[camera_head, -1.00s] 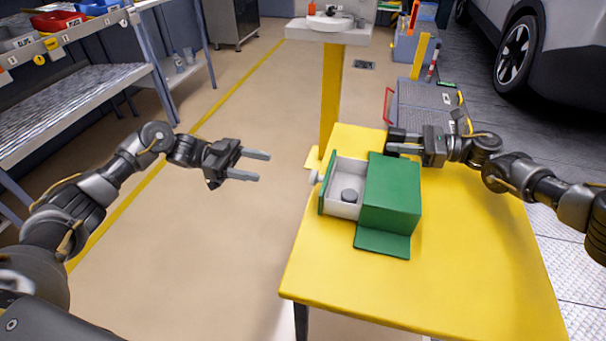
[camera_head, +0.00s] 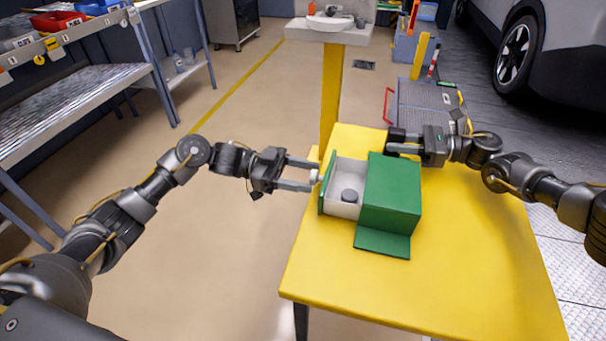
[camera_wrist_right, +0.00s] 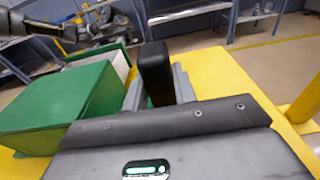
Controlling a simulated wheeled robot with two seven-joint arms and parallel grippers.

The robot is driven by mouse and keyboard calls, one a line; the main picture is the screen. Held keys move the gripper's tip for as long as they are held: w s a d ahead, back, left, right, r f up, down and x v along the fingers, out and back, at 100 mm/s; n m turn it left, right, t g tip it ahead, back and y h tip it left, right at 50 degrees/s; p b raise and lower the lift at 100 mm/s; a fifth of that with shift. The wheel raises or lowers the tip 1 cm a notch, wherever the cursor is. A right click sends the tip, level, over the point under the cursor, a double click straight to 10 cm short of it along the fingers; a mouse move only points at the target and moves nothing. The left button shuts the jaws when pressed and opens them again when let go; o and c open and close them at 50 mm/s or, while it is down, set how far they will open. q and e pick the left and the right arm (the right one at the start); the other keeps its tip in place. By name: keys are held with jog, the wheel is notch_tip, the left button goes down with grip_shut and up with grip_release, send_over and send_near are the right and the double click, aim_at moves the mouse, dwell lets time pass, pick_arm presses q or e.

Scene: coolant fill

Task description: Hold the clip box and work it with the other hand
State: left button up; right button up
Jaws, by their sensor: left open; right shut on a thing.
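The green clip box (camera_head: 392,195) sits on the yellow table with a pale drawer (camera_head: 345,208) pulled out to its left. A white knob (camera_head: 315,176) sticks out from the drawer's green front. My left gripper (camera_head: 310,176) is open, its fingers on either side of the knob; I cannot tell if they touch it. My right gripper (camera_head: 394,141) is behind the box, shut on a black upright block (camera_wrist_right: 155,72). The box also shows in the right wrist view (camera_wrist_right: 58,108); whether the block joins it is hidden.
The yellow table (camera_head: 440,285) is clear in front and to the right of the box. A green flat plate (camera_head: 382,242) lies at the box's front foot. A yellow post (camera_head: 331,95) stands behind the table. A metal shelf (camera_head: 70,105) is at the far left.

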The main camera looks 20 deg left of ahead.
aim_at(338, 191)
pick_arm(q)
jog(key=shift+c, duration=0.4)
grip_shut()
jog(key=d, duration=0.8)
jog(key=shift+d, duration=0.2)
jog(key=shift+o, duration=0.4)
grip_release()
jog(key=a, duration=1.2)
